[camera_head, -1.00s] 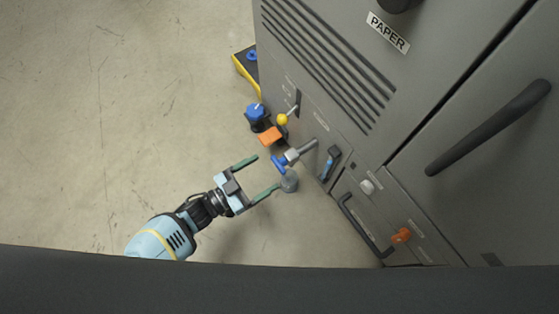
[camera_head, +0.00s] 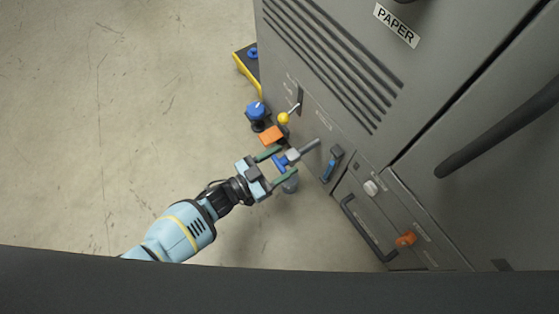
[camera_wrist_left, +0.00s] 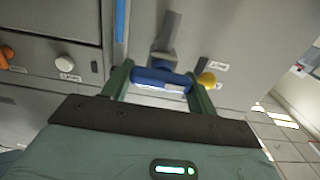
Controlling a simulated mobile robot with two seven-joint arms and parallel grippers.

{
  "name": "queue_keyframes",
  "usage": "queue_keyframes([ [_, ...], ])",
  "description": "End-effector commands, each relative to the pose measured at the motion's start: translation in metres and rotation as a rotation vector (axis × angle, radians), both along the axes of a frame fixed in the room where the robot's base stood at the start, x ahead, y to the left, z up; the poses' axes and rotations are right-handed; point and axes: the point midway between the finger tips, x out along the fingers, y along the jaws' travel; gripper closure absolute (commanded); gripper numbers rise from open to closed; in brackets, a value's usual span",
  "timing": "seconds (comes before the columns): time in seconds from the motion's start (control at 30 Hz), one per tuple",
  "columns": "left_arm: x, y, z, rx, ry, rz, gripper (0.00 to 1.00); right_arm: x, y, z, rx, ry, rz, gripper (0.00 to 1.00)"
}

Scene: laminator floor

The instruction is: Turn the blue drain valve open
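The blue drain valve handle (camera_head: 280,163) sits on a grey pipe (camera_head: 306,147) that sticks out of the machine's front. My left gripper (camera_head: 282,163) has its two green fingers apart, one on each side of the blue handle. In the left wrist view the blue handle (camera_wrist_left: 162,77) lies crosswise between the fingertips, which are at or very near its ends. I cannot tell whether they touch it. My right gripper is not in view.
Close to the valve are an orange block (camera_head: 271,136), a blue knob (camera_head: 256,111), a yellow-ball lever (camera_head: 284,118) and a blue-handled lever (camera_head: 329,168). The floor (camera_head: 110,120) to the left is clear.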

Motion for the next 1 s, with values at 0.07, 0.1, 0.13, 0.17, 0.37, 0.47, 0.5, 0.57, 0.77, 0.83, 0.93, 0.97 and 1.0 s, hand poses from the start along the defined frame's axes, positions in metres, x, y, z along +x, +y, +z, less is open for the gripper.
queue_keyframes([
  [0.07, 0.000, 0.000, 0.000, 0.000, 0.000, 0.000, 0.54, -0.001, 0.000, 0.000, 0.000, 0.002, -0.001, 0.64],
  [0.1, 0.000, 0.000, 0.000, 0.000, 0.000, 0.000, 0.59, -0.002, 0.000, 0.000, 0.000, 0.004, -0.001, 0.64],
  [0.13, 0.000, 0.000, 0.000, 0.000, 0.000, 0.000, 0.63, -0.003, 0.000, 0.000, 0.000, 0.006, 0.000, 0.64],
  [0.17, 0.000, 0.000, 0.000, 0.000, 0.000, 0.000, 0.65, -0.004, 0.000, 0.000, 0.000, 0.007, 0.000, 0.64],
  [0.37, 0.000, 0.000, 0.000, 0.011, -0.015, 0.000, 0.65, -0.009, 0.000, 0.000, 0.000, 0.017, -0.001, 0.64],
  [0.47, -0.001, 0.000, 0.000, 0.029, -0.041, -0.001, 0.65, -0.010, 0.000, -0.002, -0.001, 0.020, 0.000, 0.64],
  [0.5, -0.001, 0.000, 0.000, 0.040, -0.057, -0.001, 0.65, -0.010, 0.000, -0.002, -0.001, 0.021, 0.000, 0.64],
  [0.57, -0.001, 0.000, 0.000, 0.060, -0.084, -0.001, 0.65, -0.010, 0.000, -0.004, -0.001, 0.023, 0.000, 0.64],
  [0.77, -0.002, -0.001, -0.001, 0.144, -0.198, -0.001, 0.65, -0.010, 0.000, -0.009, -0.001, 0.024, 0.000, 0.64],
  [0.83, -0.002, -0.001, -0.001, 0.176, -0.242, 0.000, 0.65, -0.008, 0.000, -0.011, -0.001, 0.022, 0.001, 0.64],
  [0.93, -0.002, -0.001, -0.001, 0.219, -0.303, 0.000, 0.65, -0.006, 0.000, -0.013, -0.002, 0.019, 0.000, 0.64],
  [0.97, -0.002, -0.001, -0.001, 0.231, -0.320, 0.000, 0.65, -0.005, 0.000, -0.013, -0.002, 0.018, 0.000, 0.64],
  [1.0, -0.002, -0.001, -0.001, 0.247, -0.341, 0.000, 0.65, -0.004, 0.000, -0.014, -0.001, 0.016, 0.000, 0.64],
])
